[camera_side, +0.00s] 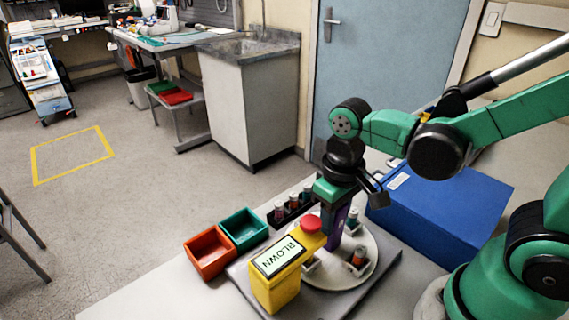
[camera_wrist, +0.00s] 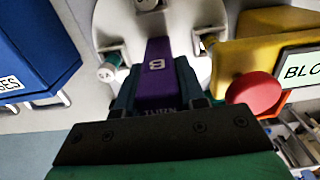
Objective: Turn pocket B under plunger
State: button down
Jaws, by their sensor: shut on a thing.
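My gripper (camera_side: 338,228) is shut on a purple handle, which shows in the wrist view (camera_wrist: 156,85) between the two fingers, with a white "B"-like mark and "TURN" on it. The handle stands over a round white turntable (camera_side: 325,279), also in the wrist view (camera_wrist: 110,22). Capped vials sit in pockets at its rim; one vial (camera_side: 359,256) is at the right and another (camera_side: 352,216) behind. Which pocket is B is not clear. A yellow housing (camera_side: 275,293) beside the turntable bears a red round knob (camera_side: 311,223). I cannot make out the plunger's tip.
The housing's screen (camera_side: 279,257) reads "BLOWN". A grey base plate (camera_side: 385,272) carries the turntable. An orange bin (camera_side: 207,270) and a teal bin (camera_side: 243,242) stand left. A black rack (camera_side: 292,213) of vials is behind, and a blue box (camera_side: 450,215) is at right.

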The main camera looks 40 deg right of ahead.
jog(key=shift+m, duration=6.7)
jog(key=shift+d+m, duration=0.1)
jog(key=shift+m, duration=2.2)
jog(key=c, duration=0.8)
grip_release()
